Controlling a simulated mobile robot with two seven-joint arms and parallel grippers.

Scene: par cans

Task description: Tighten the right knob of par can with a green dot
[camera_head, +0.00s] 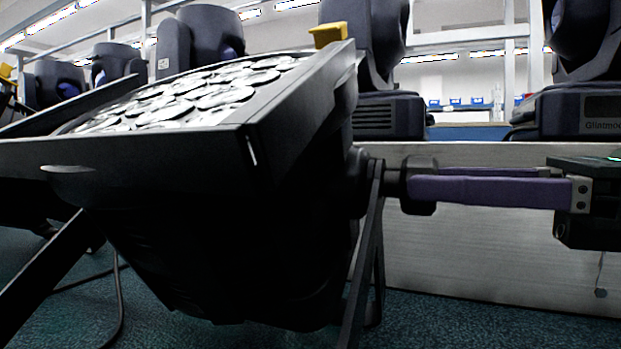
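The par can (230,225) is a black lamp with a square front frame, tilted up, and fills the left and middle of the head view. Its right knob (420,162) is black and sticks out to the right past the bracket (366,250). My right gripper (424,182) comes in from the right with two purple fingers. The near finger crosses the front of the knob and the far finger passes behind it. Whether they press on it cannot be told. No green dot shows on the visible faces. My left gripper is not in view.
Dark moving-head lights (385,115) stand behind, another at the right (585,110), on a pale bench (480,250). A black cable (118,300) lies on the teal floor at lower left.

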